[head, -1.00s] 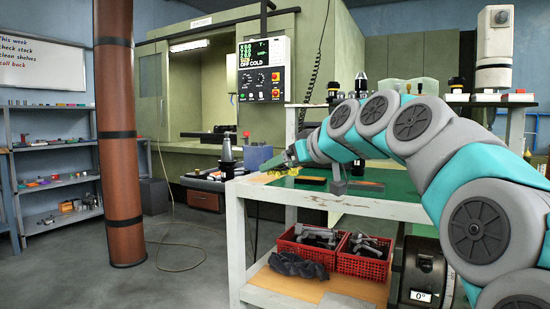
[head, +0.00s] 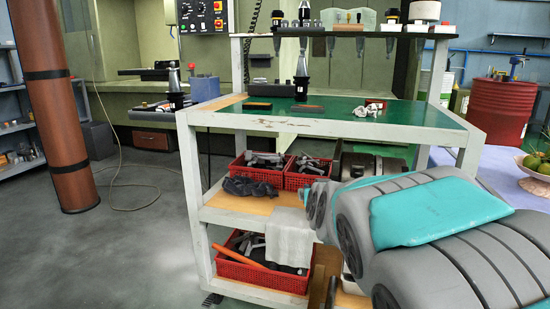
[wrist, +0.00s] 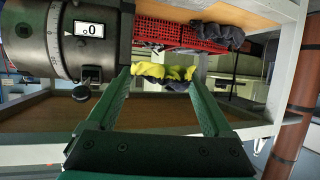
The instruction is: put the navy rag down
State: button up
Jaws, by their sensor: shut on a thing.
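In the wrist view my gripper (wrist: 160,80) has its green fingers around a crumpled yellow and dark cloth-like thing (wrist: 150,70), held at the fingertips. Whether its dark part is a second cloth, I cannot tell. A crumpled navy rag (head: 248,187) lies on the cart's middle shelf (head: 240,203), in front of the left red crate. A dark rag also shows beside a red crate in the wrist view (wrist: 215,32). In the head view my own arm hides the gripper and what it holds.
Two red crates (head: 305,180) of metal parts stand on the middle shelf. A dial device (wrist: 52,38) is close in the wrist view.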

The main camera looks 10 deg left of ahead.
jog(key=d+f+m+h, duration=0.2)
jog(key=d+f, duration=0.2)
jog(key=d, duration=0.4)
jog(key=d+f+m+h, duration=0.2)
jog(key=d+f+h, duration=0.1)
jog(key=d, duration=0.5)
jog(key=shift+w+f+m+h, duration=0.3)
jog(key=shift+w+f+m, duration=0.1)
jog(key=shift+f, duration=0.35)
jog(key=shift+d+f+g, duration=0.1)
jog(key=shift+g, duration=0.2)
